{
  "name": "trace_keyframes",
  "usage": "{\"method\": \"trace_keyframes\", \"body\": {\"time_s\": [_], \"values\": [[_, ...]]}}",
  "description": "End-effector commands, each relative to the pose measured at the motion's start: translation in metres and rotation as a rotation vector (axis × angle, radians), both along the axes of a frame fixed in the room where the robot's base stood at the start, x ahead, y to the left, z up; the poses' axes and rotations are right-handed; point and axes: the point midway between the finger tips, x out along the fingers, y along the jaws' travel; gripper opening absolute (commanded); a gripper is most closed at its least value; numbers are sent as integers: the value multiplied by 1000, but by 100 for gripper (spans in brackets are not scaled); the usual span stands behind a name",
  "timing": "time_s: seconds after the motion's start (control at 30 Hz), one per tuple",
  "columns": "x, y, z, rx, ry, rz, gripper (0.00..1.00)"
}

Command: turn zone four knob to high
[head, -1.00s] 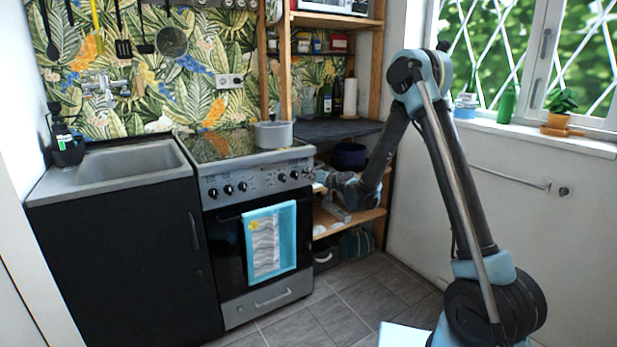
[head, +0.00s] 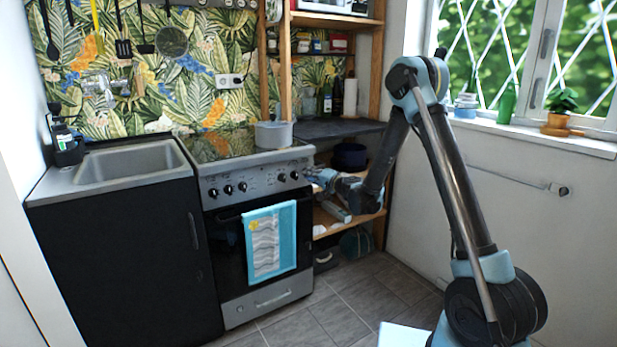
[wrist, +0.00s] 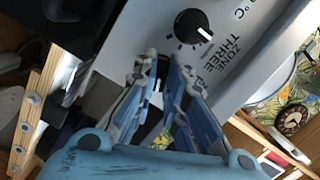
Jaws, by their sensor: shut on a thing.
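The stove's control panel (head: 260,181) carries a row of black knobs. In the wrist view, the zone three knob (wrist: 191,26) stands clear beyond my fingers, with its white pointer mark and the "ZONE THREE" label (wrist: 218,45) beside it. My gripper (wrist: 160,68) is shut on a dark knob at the panel, beside zone three. This fits the zone four knob, but the fingers cover most of it and its label, so its setting cannot be read. In the head view, my gripper (head: 311,175) is at the panel's right end.
A grey pot (head: 273,135) stands on the hob above the panel. A blue towel (head: 270,241) hangs on the oven door. A wooden shelf with a dark blue pot (head: 349,156) is right of the stove, close to my wrist. The floor (head: 340,306) in front is clear.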

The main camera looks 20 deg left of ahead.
Motion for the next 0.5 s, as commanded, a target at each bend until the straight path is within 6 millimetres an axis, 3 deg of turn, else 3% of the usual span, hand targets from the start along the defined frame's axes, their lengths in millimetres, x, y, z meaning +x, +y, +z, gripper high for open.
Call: {"method": "trace_keyframes", "body": {"time_s": [0.33, 0.5], "values": [[1, 0, 0, 22, 25, -1, 0], [1, 0, -1, 148, 173, -1, 0]]}}
